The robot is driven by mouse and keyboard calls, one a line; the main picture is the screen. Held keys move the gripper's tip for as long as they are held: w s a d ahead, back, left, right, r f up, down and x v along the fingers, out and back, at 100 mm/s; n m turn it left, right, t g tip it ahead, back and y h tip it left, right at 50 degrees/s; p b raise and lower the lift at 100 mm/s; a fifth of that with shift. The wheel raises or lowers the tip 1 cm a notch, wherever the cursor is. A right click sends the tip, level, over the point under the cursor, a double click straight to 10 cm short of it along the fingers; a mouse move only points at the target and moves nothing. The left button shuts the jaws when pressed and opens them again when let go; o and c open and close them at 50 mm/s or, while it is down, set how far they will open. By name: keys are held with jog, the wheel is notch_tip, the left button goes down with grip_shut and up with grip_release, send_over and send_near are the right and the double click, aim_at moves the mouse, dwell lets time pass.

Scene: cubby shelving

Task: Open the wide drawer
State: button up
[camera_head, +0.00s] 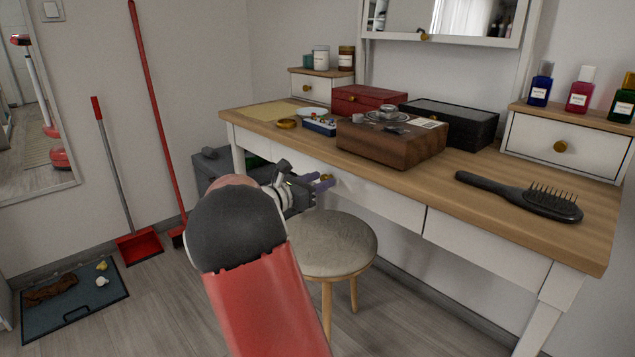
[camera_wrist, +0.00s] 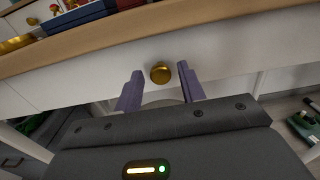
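The vanity table has a white wide drawer (camera_head: 375,194) under its wooden top, its front flush with the frame. Its round brass knob (camera_head: 325,178) is partly hidden by my gripper in the head view. My gripper (camera_head: 324,182) is at the drawer front, above the stool. In the wrist view the knob (camera_wrist: 160,73) lies between the two purple fingertips of my gripper (camera_wrist: 160,70). The fingers are spread, with visible gaps on both sides of the knob. The white drawer front (camera_wrist: 230,48) spans that view behind it.
A round stool (camera_head: 330,244) stands below my gripper. The table top (camera_head: 480,165) holds a wooden box (camera_head: 390,146), a red box (camera_head: 368,98), a black box (camera_head: 455,121) and a hairbrush (camera_head: 525,196). A second white drawer front (camera_head: 485,250) lies to the right.

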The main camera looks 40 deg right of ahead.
grip_shut()
jog(key=s+a+p, duration=0.1)
jog(key=a+p, duration=0.6)
jog(key=a, duration=1.3)
jog(key=shift+s+a, duration=0.3)
jog(key=shift+a, duration=0.1)
jog(key=shift+o, duration=0.7)
grip_release()
jog(key=shift+a, duration=0.1)
